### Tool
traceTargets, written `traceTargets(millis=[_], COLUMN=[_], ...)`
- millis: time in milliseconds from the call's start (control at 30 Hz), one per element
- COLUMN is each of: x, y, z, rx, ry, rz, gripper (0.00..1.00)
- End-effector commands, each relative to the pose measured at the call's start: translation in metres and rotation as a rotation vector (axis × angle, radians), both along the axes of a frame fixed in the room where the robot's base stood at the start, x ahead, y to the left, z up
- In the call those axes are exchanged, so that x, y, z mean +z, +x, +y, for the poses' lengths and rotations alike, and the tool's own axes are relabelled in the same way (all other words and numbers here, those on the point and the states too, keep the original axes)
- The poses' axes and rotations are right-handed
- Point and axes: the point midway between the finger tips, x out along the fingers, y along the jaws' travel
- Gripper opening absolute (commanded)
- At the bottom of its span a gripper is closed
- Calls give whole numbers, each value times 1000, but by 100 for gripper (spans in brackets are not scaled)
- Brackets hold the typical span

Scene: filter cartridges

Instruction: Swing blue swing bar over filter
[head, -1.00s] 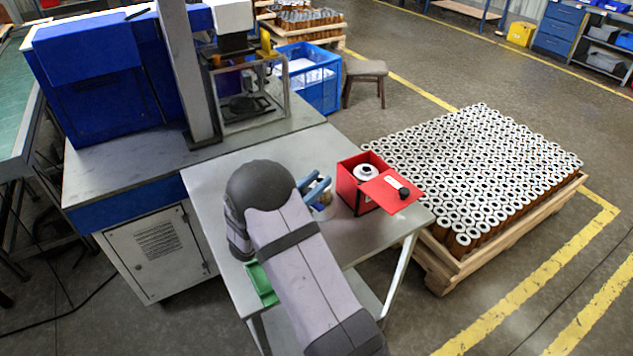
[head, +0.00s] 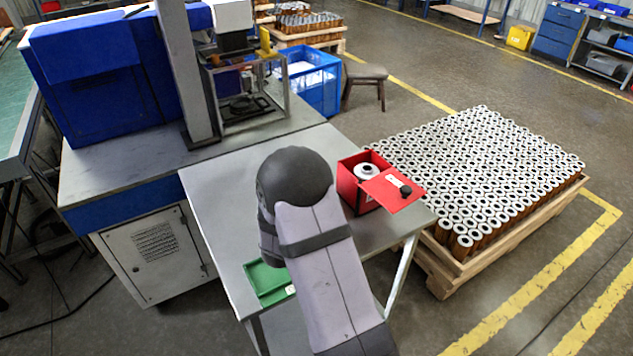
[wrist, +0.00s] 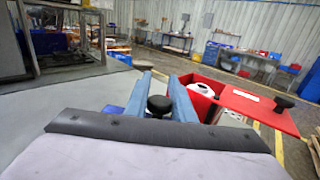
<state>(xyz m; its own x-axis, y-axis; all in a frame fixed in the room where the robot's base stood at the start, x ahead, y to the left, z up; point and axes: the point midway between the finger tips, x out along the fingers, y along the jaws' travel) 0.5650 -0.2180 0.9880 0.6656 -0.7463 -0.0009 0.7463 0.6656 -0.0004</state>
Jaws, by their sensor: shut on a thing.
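In the wrist view my gripper (wrist: 160,84) has its two blue fingers shut on a black knob (wrist: 160,104). A small blue piece, possibly the blue swing bar (wrist: 111,110), shows just left of the fingers. The rest of it is hidden behind my wrist. A white-ended filter (head: 366,172) stands in the red box (head: 348,188), right of my gripper. It also shows in the wrist view (wrist: 200,90). In the head view my arm hides my gripper and whatever lies under it.
The red box has a red lid (head: 386,194) with its own black knob, swung out to one side. A green tray (head: 262,279) lies at the table's near edge. A pallet of many filters (head: 480,180) stands right of the table. The table's left part is clear.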

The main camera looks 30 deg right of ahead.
Motion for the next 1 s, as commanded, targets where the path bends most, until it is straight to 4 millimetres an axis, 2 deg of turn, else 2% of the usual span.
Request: traceTargets(millis=[1000], x=[-5], y=[16], z=[-5], rx=[256], ry=[-4], rz=[-8], gripper=[0])
